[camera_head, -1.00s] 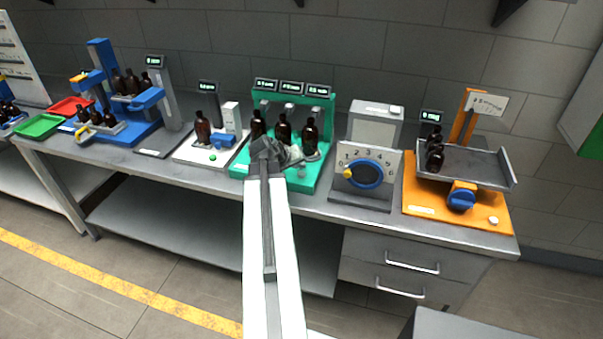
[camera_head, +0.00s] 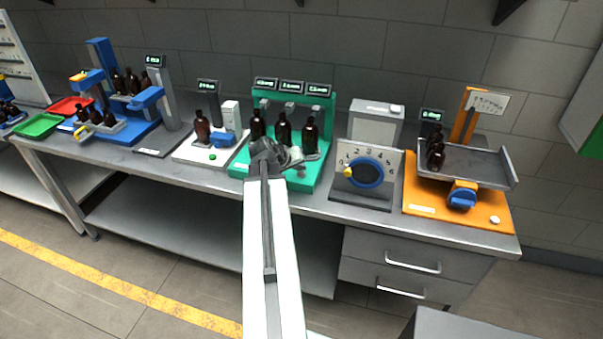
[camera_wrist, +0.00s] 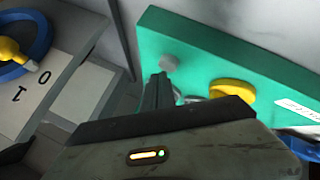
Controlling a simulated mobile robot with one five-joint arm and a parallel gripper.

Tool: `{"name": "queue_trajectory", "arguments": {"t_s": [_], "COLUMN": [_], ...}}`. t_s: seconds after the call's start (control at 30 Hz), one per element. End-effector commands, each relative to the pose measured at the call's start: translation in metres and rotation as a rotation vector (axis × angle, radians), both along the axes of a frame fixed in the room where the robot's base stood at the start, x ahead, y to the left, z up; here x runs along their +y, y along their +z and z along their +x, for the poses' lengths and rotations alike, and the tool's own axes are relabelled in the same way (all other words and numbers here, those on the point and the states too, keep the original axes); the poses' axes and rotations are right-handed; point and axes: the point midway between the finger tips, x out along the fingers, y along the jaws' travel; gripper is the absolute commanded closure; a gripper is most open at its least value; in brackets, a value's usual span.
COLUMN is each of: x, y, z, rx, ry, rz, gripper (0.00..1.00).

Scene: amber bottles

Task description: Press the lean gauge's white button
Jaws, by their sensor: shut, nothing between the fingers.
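My gripper (camera_head: 281,158) is shut and empty at the front of the green station (camera_head: 240,168). In the wrist view its closed fingers (camera_wrist: 159,80) point at a small pale grey-white round button (camera_wrist: 169,62) on the green base (camera_wrist: 205,50). The tips appear very close to the button; I cannot tell whether they touch. In the head view the button (camera_head: 302,173) is small, just right of my gripper. The orange station (camera_head: 425,196) also has a white button (camera_head: 494,220). Station labels are unreadable.
Brown bottles (camera_head: 283,130) stand on the green station below several displays. A grey box with a blue dial (camera_head: 366,174) stands close on the right. A white-based station (camera_head: 185,153) is to the left. The orange station carries a grey tray (camera_head: 480,165) with bottles.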

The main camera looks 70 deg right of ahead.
Motion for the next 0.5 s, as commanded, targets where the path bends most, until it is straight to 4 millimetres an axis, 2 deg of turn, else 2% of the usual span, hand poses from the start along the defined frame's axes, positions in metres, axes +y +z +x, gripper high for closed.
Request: {"name": "queue_trajectory", "arguments": {"t_s": [0.5], "x": [0.0001], "y": [-0.0044], "z": [0.0002], "rx": [0.000], "ry": [0.000], "rz": [0.000], "gripper": [1.00]}}
